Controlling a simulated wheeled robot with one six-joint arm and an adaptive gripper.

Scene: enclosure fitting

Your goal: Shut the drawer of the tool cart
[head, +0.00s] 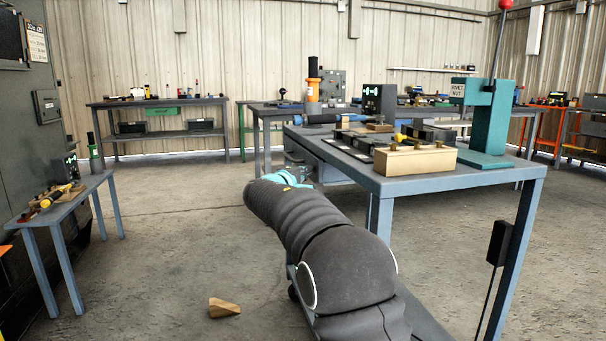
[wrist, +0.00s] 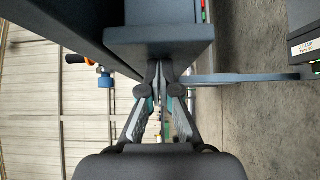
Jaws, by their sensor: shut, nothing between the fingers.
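My gripper (wrist: 161,88) is shut and empty in the wrist view. Its fingertips are close to a flat grey-blue panel (wrist: 160,42), which looks like a drawer front; I cannot tell whether they touch it. In the head view, a grey-blue drawer unit (head: 338,162) sits under the near bench top, partly hidden by my arm. The teal part of my gripper (head: 287,178) is beside the unit's left end, and its fingertips do not show clearly. How far the drawer stands out cannot be told.
The near bench (head: 480,180) carries a teal rivet nut press (head: 488,120) and a tan block (head: 414,162). A small side table (head: 70,207) stands at the left. A wooden wedge (head: 223,308) lies on the floor. The floor between side table and my arm is otherwise clear.

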